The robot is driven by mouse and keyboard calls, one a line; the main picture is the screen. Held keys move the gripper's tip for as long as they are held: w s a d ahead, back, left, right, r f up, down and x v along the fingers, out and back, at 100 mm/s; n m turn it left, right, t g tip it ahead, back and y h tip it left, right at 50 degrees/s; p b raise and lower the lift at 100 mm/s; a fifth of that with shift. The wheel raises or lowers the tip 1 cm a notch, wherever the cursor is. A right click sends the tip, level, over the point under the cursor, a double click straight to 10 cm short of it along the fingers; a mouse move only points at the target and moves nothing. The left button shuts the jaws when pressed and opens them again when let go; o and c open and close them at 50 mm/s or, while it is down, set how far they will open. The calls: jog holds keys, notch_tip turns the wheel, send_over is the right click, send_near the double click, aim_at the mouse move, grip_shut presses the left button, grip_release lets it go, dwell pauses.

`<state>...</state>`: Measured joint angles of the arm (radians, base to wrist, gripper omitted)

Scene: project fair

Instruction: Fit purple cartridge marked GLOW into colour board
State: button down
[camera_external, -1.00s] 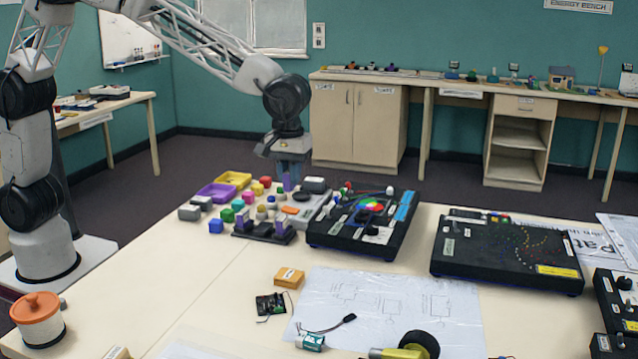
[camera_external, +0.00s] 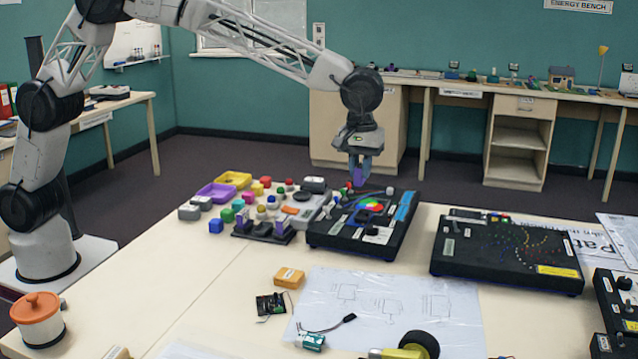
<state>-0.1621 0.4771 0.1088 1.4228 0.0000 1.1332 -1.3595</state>
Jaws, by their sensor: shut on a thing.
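My gripper (camera_external: 360,172) is shut on a purple cartridge (camera_external: 358,179) and holds it above the back part of the colour board. Any marking on the cartridge is too small to read. The colour board (camera_external: 333,234) is a black box with a red, green and blue patch, a light blue strip and small knobs on top. The cartridge hangs roughly upright. I cannot tell whether it touches the board.
Left of the board stand a black holder (camera_external: 263,237), several coloured blocks, a purple tray (camera_external: 216,192) and a yellow tray (camera_external: 234,179). A second black board (camera_external: 507,255) is to the right. A paper sheet (camera_external: 390,303) lies in front.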

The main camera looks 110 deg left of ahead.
jog(key=shift+w+a, duration=0.2)
jog(key=shift+w, duration=0.35)
jog(key=shift+f, duration=0.15)
jog(key=shift+f, duration=3.3)
jog(key=shift+f, duration=0.9)
jog(key=c, duration=0.6)
grip_release()
jog(key=shift+r, duration=0.15)
jog(key=shift+r, duration=3.35)
